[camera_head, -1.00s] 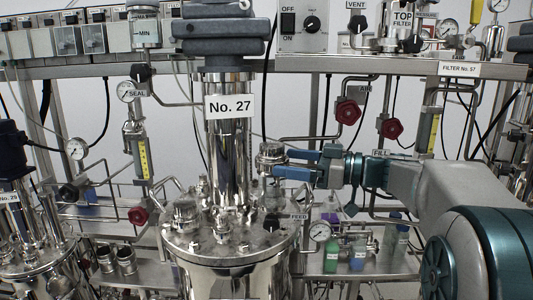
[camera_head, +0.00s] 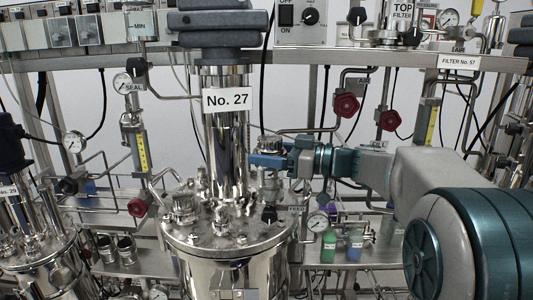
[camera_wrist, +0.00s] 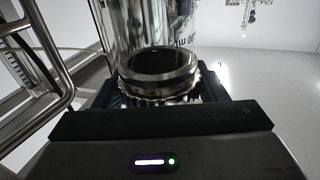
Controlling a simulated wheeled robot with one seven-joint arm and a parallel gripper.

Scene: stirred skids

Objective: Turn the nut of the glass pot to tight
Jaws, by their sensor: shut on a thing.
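The glass pot (camera_head: 269,143) stands at the right rear of the steel vessel lid, beside the column labelled No. 27. My gripper (camera_head: 264,161) reaches it from the right, its blue fingers level across the pot and hiding its middle. In the wrist view, the toothed nut (camera_wrist: 160,96) sits between the dark fingertips, and my gripper (camera_wrist: 162,100) is shut on it. A dark round top with a shiny rim shows above the nut. The gripper body hides the near side of the nut.
The No. 27 column (camera_head: 226,140) rises close to the left of my fingers. A second capped fitting (camera_head: 182,208) stands on the vessel lid (camera_head: 240,240) at the left. Red valve knobs (camera_head: 346,105) and a gauge (camera_head: 318,222) are near my arm. A steel rail crosses above.

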